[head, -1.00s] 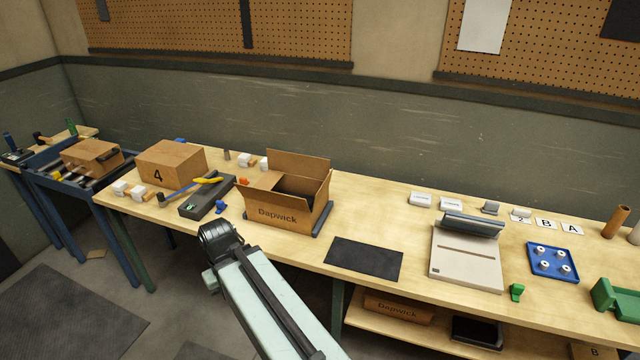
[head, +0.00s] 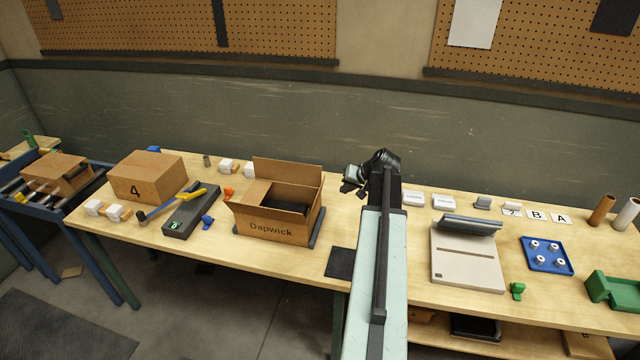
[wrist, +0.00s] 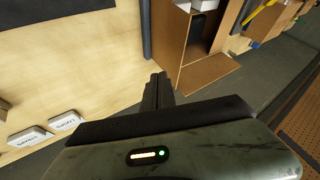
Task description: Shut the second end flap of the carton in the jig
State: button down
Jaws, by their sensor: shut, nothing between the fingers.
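The carton (head: 272,229), marked Dapwick, sits open on the table with dark contents inside. Its back flap (head: 287,172) stands up, and its right end (head: 317,205) has a panel that rises toward the back corner. A brown panel (head: 257,193) covers the left part of the opening and looks like a folded-in end flap. The dark jig edge (head: 318,232) shows at the carton's right. My gripper (head: 350,180) is shut and empty, right of the carton and apart from it. In the wrist view its fingers (wrist: 158,80) point toward the carton (wrist: 172,42), beside a protruding flap (wrist: 208,76).
A black mat (head: 340,262) lies right of the carton, partly behind my arm. White labelled blocks (head: 443,201) and a grey device (head: 465,258) are farther right. A closed box marked 4 (head: 148,178) and a dark tray (head: 188,212) stand left. The wall is close behind.

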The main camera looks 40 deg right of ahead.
jog(key=w+f+b, duration=0.6)
jog(key=w+b, duration=0.1)
jog(key=w, duration=0.2)
jog(key=shift+w+a+f, duration=0.25)
jog(key=shift+f, duration=0.15)
